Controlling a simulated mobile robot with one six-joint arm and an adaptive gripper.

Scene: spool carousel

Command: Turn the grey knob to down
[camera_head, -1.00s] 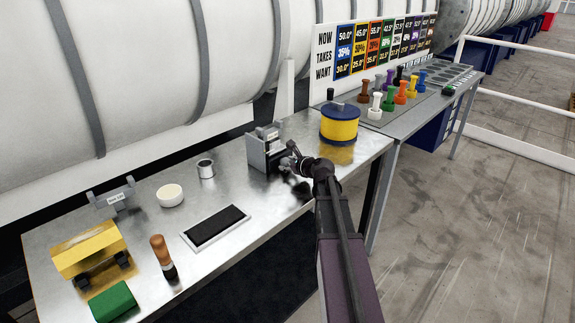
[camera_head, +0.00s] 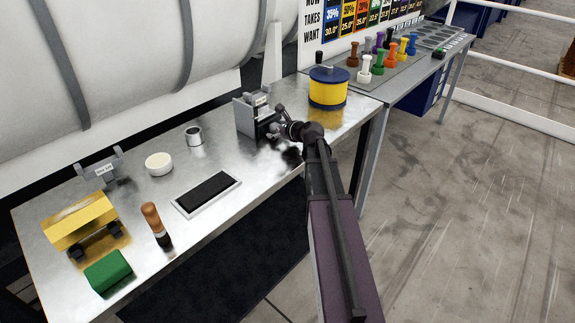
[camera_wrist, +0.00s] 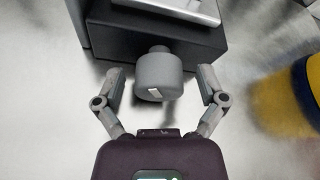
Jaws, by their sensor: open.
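The grey knob (camera_wrist: 158,72) shows in the wrist view on the front of a dark box (camera_wrist: 190,42). It has a small white mark near its lower left edge. My gripper (camera_wrist: 162,80) is open, with one finger on each side of the knob and a visible gap to it on both sides. In the head view the box is part of a grey device (camera_head: 247,112) on the metal table, and my gripper (camera_head: 278,122) is at its right side. The knob is hidden there behind my gripper.
A yellow spool with a dark blue lid (camera_head: 327,88) stands close behind and right of my gripper. A metal cup (camera_head: 193,135), a white round tub (camera_head: 158,163) and a black pad (camera_head: 206,192) lie to the left. Coloured pegs stand on the far table.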

